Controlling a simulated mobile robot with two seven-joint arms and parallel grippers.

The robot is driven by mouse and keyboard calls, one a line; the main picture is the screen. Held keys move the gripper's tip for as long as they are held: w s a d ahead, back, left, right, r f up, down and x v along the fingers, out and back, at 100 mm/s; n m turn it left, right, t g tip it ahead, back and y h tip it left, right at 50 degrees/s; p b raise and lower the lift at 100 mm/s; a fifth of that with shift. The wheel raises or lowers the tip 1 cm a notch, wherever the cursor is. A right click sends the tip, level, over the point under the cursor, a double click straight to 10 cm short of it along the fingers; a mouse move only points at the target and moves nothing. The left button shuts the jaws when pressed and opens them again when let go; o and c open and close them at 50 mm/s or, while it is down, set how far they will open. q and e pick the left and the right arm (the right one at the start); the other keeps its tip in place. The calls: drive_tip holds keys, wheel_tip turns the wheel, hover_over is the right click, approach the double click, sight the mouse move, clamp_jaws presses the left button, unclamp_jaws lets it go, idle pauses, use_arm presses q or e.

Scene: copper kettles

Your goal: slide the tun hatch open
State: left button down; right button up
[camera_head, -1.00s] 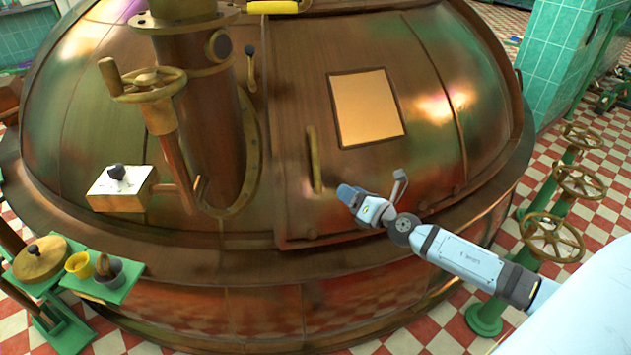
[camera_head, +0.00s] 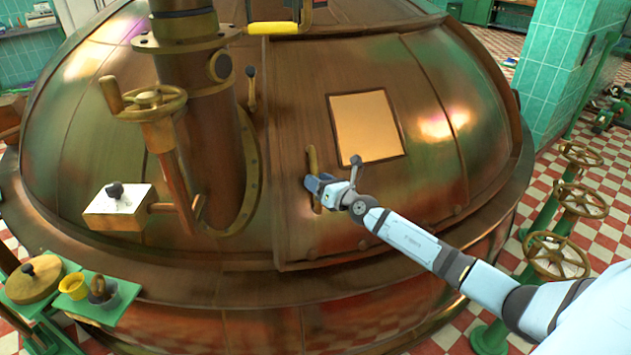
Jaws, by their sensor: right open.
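The tun hatch (camera_head: 290,120) is a large copper panel on the front of the domed copper tun, with a pale orange square pane (camera_head: 366,127) in it. A vertical brass handle (camera_head: 313,160) stands at the hatch's left side. My right gripper (camera_head: 313,185) is open at the lower part of this handle and covers some of it. I cannot tell whether the fingers are around the handle or only in front of it. The hatch panel covers the tun front here, and no opening shows. My left gripper is not in view.
A copper pipe with a brass handwheel (camera_head: 150,102) and a white-topped box (camera_head: 118,205) stand left of the hatch. A green side table (camera_head: 120,305) holds small pots at the lower left. Brass valve wheels on green posts (camera_head: 556,256) stand at the right.

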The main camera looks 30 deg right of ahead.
drive_tip(key=shift+w+a, duration=0.1)
drive_tip(key=shift+w, duration=0.5)
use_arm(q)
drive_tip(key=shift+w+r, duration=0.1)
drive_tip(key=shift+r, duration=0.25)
